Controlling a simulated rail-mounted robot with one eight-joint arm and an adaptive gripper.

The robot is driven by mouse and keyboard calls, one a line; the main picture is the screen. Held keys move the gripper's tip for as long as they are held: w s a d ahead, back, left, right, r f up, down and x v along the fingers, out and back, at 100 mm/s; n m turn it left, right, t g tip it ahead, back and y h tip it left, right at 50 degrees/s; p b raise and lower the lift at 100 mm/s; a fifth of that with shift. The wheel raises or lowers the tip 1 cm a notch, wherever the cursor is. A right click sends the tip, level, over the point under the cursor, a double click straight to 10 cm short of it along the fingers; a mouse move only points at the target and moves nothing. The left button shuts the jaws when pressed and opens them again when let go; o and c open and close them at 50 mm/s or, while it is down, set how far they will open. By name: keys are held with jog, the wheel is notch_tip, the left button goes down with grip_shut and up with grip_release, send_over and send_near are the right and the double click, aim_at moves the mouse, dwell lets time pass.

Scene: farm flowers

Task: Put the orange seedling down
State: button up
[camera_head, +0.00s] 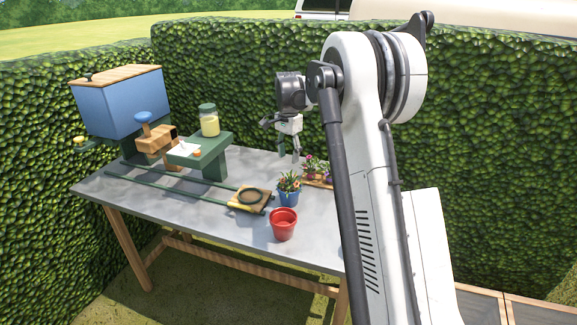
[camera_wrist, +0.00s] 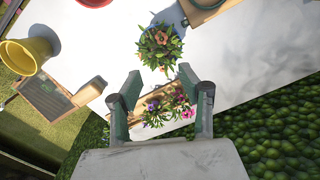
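The orange-flowered seedling (camera_head: 289,181) stands in a blue pot (camera_head: 288,198) on the table. Its leaves and orange blooms show from above in the wrist view (camera_wrist: 160,45), beyond my fingertips. My gripper (camera_head: 288,156) is above the table, behind and above the blue pot. In the wrist view, my gripper (camera_wrist: 158,85) has its two fingers wide apart with nothing held between them. A wooden tray of pink and purple flowers (camera_wrist: 168,106) lies below, seen between the fingers. My fingers are apart from the orange seedling.
An empty red pot (camera_head: 283,224) stands in front of the blue pot. A wooden slide block with a dark ring (camera_head: 250,200) sits on green rails at left. A green stand (camera_head: 208,155) holds a jar (camera_head: 209,120). A yellow pot (camera_wrist: 28,52) shows in the wrist view.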

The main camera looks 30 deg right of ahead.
jog(key=s+a+r+n+t, duration=0.2)
jog(key=s+a+r+n, duration=0.1)
jog(key=s+a+r, duration=0.5)
jog(key=s+a+r+n+t, duration=0.1)
jog(key=s+a+r+n, duration=0.4)
jog(key=s, duration=0.5)
jog(key=s+a+f+n+t, duration=0.1)
jog(key=s+a+f+n, duration=0.1)
jog(key=s, duration=0.5)
jog(key=s+a+f+n+t, duration=0.1)
jog(key=s+a, duration=0.3)
jog(key=s, duration=0.4)
jog(key=s+a+f+n+t, duration=0.2)
jog(key=s+a+f+n, duration=0.1)
jog(key=s, duration=0.5)
jog(key=shift+f, duration=0.3)
